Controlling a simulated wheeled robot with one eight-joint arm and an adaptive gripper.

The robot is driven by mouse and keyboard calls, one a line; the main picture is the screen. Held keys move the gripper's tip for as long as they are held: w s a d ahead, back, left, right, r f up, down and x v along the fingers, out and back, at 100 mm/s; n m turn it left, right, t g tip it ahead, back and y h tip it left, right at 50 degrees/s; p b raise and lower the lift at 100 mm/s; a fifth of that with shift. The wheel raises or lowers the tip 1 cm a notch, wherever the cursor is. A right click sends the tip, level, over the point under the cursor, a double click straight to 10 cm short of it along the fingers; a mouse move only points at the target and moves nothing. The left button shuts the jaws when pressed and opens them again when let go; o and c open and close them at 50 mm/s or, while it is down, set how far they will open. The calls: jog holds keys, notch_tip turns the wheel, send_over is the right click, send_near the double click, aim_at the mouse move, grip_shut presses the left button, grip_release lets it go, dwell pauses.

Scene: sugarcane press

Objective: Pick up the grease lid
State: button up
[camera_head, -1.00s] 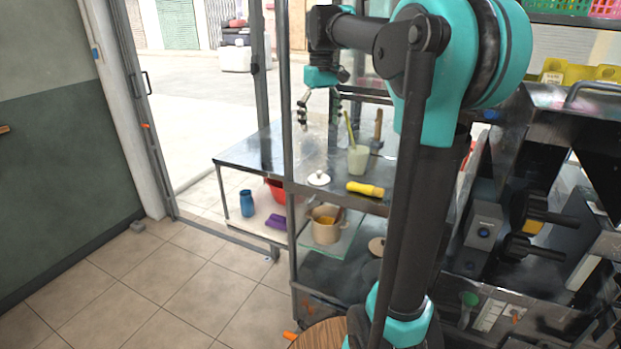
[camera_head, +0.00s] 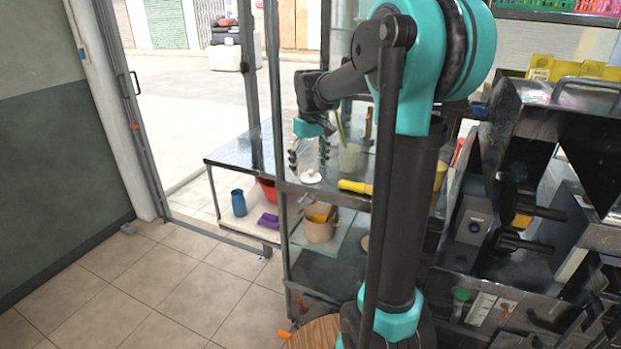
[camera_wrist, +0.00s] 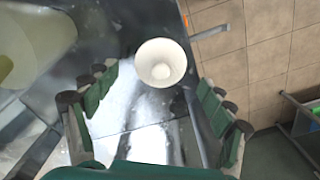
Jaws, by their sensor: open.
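The grease lid is a small round white lid (camera_head: 310,177) with a knob, lying on the metal shelf top (camera_head: 350,196) near its front edge. In the wrist view the lid (camera_wrist: 161,63) shows from above, ahead of and between my fingers. My gripper (camera_head: 308,160) is open and points down just above the lid. In the wrist view my open gripper (camera_wrist: 157,105) has green-padded fingers on both sides, with nothing between the pads. I cannot tell the exact height left between fingertips and lid.
A pale cup (camera_head: 348,158) with a stick stands right of the gripper; it is close on the left in the wrist view (camera_wrist: 35,45). A yellow-handled tool (camera_head: 355,187) lies right of the lid. A beige pot (camera_head: 320,222) sits on the shelf below.

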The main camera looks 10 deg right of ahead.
jog(key=shift+f, duration=0.9)
jog(key=c, duration=0.8)
jog(key=shift+c, duration=0.2)
jog(key=shift+r, duration=0.15)
